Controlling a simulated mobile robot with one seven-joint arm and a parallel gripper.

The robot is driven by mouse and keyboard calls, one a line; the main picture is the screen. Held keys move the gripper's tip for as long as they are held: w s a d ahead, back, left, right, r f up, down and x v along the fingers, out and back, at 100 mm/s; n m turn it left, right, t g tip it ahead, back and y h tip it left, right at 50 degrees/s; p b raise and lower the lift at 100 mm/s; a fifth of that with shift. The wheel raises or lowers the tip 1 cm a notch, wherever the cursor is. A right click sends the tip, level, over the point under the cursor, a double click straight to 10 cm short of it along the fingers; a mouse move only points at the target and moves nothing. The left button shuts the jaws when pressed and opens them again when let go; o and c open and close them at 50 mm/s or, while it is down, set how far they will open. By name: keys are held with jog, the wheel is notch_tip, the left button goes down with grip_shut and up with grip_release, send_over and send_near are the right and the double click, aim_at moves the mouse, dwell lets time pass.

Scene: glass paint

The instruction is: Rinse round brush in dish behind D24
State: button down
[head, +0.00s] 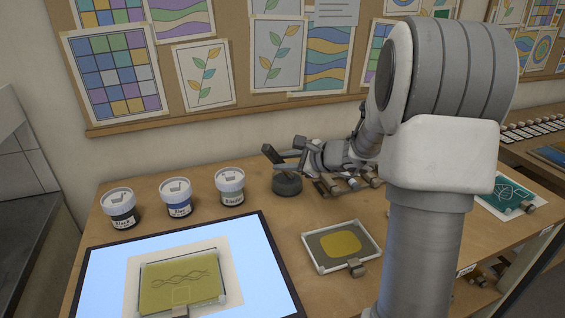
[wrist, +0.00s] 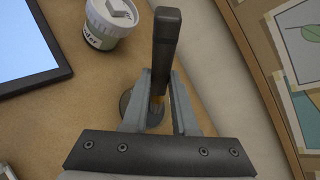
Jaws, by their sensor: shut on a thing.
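My gripper (head: 287,158) is shut on the round brush (wrist: 167,40), whose thick dark handle stands between the fingers (wrist: 160,95) in the wrist view. The handle also shows in the head view (head: 271,152), tilted up to the left. A dark round dish (head: 287,184) sits on the bench near the wall, just below the gripper. In the wrist view the dish (wrist: 153,116) is mostly hidden behind the fingers and brush. The brush's bristle end is hidden, so I cannot tell whether it touches the dish. I cannot read a D24 label.
Three lidded jars, black (head: 122,209), blue (head: 176,198) and binder (head: 230,187), stand left of the dish. A lit panel (head: 95,262) bears a yellow painted glass piece. A framed yellow sample (head: 341,246) lies in front. Several small items lie under my arm. The pinboard wall is close behind.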

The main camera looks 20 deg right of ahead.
aim_at(274, 153)
jog(key=shift+r, duration=0.1)
jog(key=shift+s+a+r+p, duration=0.25)
jog(key=shift+a+r, duration=0.15)
jog(key=shift+r, duration=0.2)
jog(key=shift+s+a+r+p, duration=0.2)
jog(key=shift+a+r, duration=0.15)
jog(key=shift+r, duration=0.25)
jog(key=shift+s+a+r+p, duration=0.25)
jog(key=shift+a+r, duration=0.15)
jog(key=shift+r, duration=0.2)
jog(key=shift+r+p, duration=1.55)
jog(key=shift+r, duration=0.65)
